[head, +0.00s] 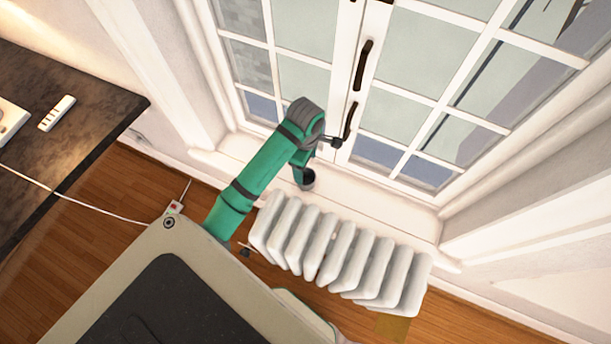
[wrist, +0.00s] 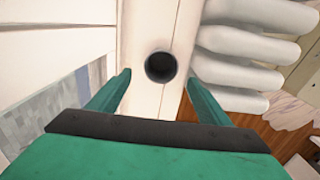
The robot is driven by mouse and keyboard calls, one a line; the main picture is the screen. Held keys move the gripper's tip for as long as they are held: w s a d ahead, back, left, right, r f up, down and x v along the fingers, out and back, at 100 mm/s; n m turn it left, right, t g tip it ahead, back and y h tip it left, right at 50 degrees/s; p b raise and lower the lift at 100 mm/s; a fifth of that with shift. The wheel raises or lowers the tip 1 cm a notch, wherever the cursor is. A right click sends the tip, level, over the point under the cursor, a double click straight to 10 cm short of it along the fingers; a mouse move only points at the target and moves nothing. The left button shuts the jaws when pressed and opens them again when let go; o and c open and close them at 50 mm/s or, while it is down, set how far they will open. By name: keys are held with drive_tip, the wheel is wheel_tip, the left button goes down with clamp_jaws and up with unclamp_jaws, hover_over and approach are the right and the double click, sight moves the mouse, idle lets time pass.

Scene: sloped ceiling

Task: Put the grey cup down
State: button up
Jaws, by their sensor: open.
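The grey cup (wrist: 160,67) shows in the wrist view as a dark round opening. It appears upright on the white window sill (wrist: 143,100), a little beyond my fingertips. My gripper (wrist: 158,78) is open, with one green finger to each side and clear gaps between the fingers and the cup. In the head view the cup (head: 304,180) is small and dark, at the end of my green arm, on the sill by the window. My arm partly hides the gripper there.
A white ribbed radiator (head: 340,250) stands right beside the sill and the cup. Window doors with dark handles (head: 362,65) rise behind. A dark table (head: 75,100) with a white power strip (head: 57,113) is at the left. A white cable (head: 75,200) runs across the wooden floor.

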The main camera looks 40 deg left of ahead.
approach(306, 183)
wheel_tip(306, 183, down, 5)
drive_tip(key=shift+f, duration=0.15)
drive_tip(key=c, duration=1.2)
